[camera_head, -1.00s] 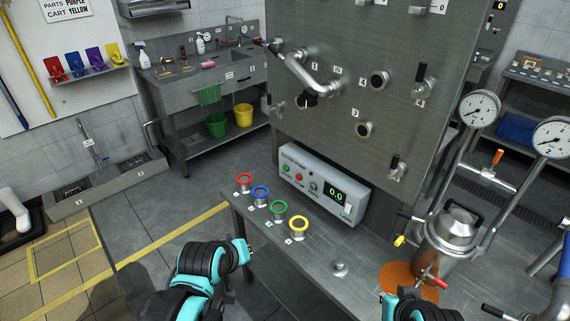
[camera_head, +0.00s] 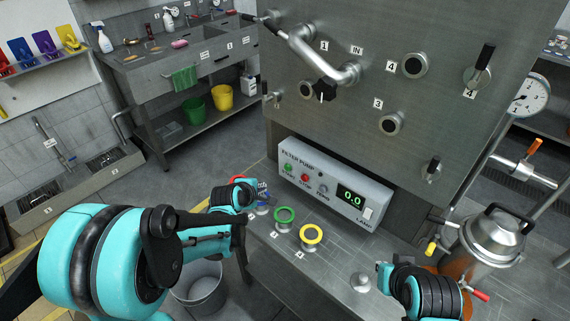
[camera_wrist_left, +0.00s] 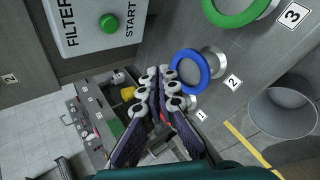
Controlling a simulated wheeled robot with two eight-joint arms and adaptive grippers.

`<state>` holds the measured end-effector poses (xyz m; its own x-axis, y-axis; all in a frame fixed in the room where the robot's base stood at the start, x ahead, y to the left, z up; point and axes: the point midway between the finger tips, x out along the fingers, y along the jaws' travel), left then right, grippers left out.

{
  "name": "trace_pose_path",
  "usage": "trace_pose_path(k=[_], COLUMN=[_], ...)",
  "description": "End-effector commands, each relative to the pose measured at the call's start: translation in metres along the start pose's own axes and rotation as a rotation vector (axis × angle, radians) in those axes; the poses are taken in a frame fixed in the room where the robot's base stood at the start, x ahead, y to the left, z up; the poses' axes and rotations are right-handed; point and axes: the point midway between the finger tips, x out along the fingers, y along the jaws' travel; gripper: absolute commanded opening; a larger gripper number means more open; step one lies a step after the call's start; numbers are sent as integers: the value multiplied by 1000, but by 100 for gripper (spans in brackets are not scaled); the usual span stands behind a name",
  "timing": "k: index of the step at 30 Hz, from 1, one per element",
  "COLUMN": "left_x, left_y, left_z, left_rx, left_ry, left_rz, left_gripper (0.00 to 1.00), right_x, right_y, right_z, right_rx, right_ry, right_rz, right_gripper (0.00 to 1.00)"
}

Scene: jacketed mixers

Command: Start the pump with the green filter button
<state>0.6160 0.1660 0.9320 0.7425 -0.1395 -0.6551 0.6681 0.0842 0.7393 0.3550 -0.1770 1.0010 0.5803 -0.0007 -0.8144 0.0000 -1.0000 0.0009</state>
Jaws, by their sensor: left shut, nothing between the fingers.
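The filter pump box (camera_head: 325,184) is pale grey and sits at the back of the steel bench, with a lit 0.0 display. Its green START button (camera_head: 289,167) is on the left of its front; the button also shows in the left wrist view (camera_wrist_left: 109,23). My left gripper (camera_head: 266,190) is in front of the box, left of and below the button, apart from it. In the left wrist view its fingertips (camera_wrist_left: 158,78) are together and empty, near the blue ring. My right wrist shows at the lower right; its fingers cannot be made out.
Blue (camera_wrist_left: 190,70), green (camera_head: 285,215) and yellow (camera_head: 311,234) ring-topped pieces stand on the bench; a red one is partly hidden behind my left wrist. A steel vessel (camera_head: 487,238) stands at right. A bucket (camera_head: 200,287) is below the bench's left end.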

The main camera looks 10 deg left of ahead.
Motion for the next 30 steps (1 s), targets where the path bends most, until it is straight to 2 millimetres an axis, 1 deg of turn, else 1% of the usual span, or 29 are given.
trace_pose_path(k=[10,14,17,30], left_x=[1,4,11,52], left_y=[0,3,7,37], left_z=[0,2,7,37], left_rx=[-6,-4,-4,-3], left_ry=[0,0,-1,-1], left_rz=[1,0,0,1], left_gripper=[0,0,0,0], right_x=[0,0,0,0], right_y=[0,0,0,0], right_z=[0,0,0,0], right_rx=[0,0,0,0], right_ry=[0,0,0,0], right_rz=[0,0,0,0], right_gripper=[0,0,0,0])
